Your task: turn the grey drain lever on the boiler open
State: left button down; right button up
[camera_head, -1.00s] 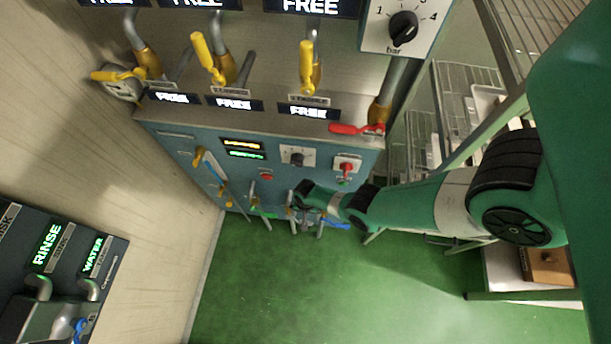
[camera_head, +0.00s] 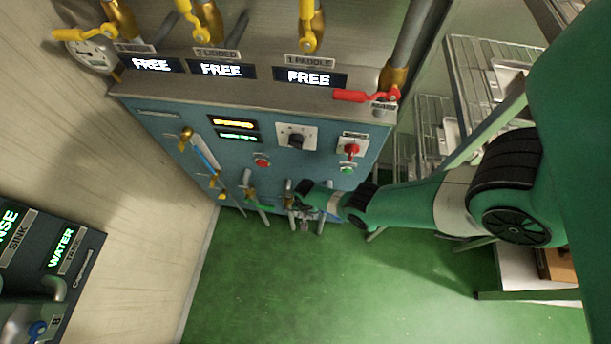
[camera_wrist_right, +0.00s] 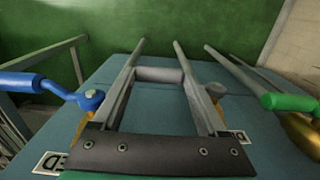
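In the head view my right arm reaches in from the right to the foot of the blue-grey boiler (camera_head: 285,180), with its gripper (camera_head: 304,222) small among the lower levers. In the right wrist view the grey lever (camera_wrist_right: 160,74) lies crosswise between the two long fingers of the right gripper (camera_wrist_right: 159,48). The fingers are spread wide on either side of it; whether they touch it I cannot tell. The grey lever is not clear in the head view, where my wrist covers that area. My left gripper is not in view.
A blue lever (camera_wrist_right: 40,83) is left of the right gripper and a green lever (camera_wrist_right: 290,102) is right of it. A red lever (camera_head: 365,95) and yellow levers (camera_head: 309,32) are higher up. A wire rack stands right; the green floor (camera_head: 290,285) is clear.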

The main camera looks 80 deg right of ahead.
grip_shut()
jog(key=shift+s+f, duration=0.1)
